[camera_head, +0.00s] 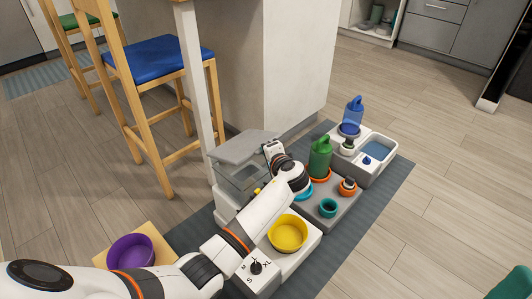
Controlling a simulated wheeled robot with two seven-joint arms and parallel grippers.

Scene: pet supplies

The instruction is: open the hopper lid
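The hopper (228,190) is a pale grey bin with a see-through upper part, standing at the back left of the feeder unit. Its grey lid (243,147) stands up off the bin, with the bin's inside partly showing below it. My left arm comes in from the lower left, across the feeder, and its gripper (269,152) is at the right edge of the lid. The fingers are small and partly hidden, so I cannot tell whether they are open, shut or touching the lid. My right gripper is not in view.
A yellow bowl (288,232) sits at the feeder's front, beside a size dial (256,267). A purple bowl (131,251) is at left. Right of my arm stand a green bottle (320,157), a teal cup (328,207) and a blue bottle (352,112). A blue-seated stool (158,58) stands behind.

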